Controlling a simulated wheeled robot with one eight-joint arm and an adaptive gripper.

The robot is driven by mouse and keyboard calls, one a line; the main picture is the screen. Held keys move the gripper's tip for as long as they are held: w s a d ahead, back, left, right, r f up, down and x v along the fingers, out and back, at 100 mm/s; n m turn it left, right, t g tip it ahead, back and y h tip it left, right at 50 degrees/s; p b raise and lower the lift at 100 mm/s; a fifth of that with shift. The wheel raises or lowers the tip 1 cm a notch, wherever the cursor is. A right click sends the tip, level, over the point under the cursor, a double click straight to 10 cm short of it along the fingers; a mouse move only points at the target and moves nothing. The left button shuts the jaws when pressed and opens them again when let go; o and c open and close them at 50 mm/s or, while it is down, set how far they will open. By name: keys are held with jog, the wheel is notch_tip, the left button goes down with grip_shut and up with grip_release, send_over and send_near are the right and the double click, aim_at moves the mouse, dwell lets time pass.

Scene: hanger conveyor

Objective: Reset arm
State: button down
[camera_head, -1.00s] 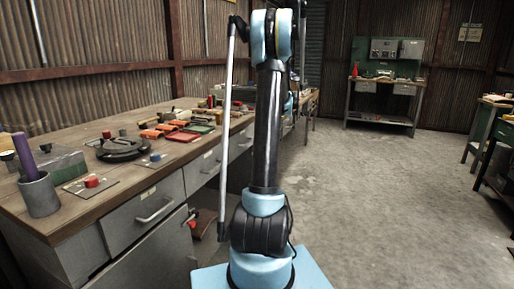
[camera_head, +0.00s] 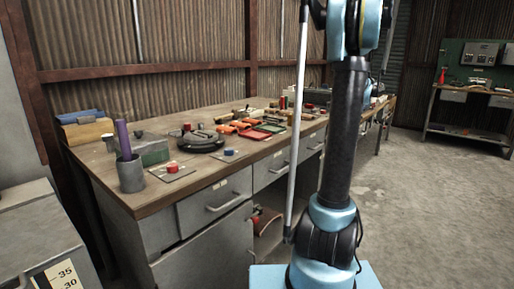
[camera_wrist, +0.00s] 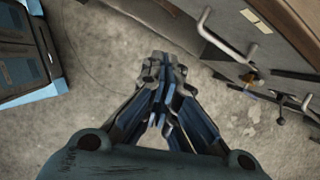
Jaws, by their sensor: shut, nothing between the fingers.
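My gripper (camera_wrist: 163,68) shows in the wrist view, its fingertips together and nothing between them. It points down over the bare concrete floor, with the drawer fronts of the workbench to its upper right. In the head view my arm stands upright right of centre, and the gripper itself cannot be made out there.
A long wooden workbench (camera_head: 150,196) runs along the left wall. It carries a grey cup (camera_head: 131,174) with a purple rod, red and blue buttons on plates, and several tools. A grey cabinet (camera_head: 38,225) stands at the front left. The concrete floor (camera_head: 425,215) is clear on the right.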

jog(key=s+a+f+n+h, duration=0.1)
jog(key=s+a+n, duration=0.55)
jog(key=s, duration=0.35)
jog(key=s+a+f+n+h, duration=0.1)
jog(key=s+a+n, duration=0.4)
jog(key=s+a, duration=0.4)
jog(key=s+a+f+n, duration=0.1)
jog(key=s+f+n, duration=0.4)
jog(key=s, duration=0.4)
jog(key=s+a+f+n+h, duration=0.1)
jog(key=s+f+n, duration=0.5)
jog(key=s, duration=0.2)
jog(key=shift+s+a+f+g+h, duration=0.25)
jog(key=shift+s+g+h, duration=0.05)
jog(key=shift+s, duration=0.1)
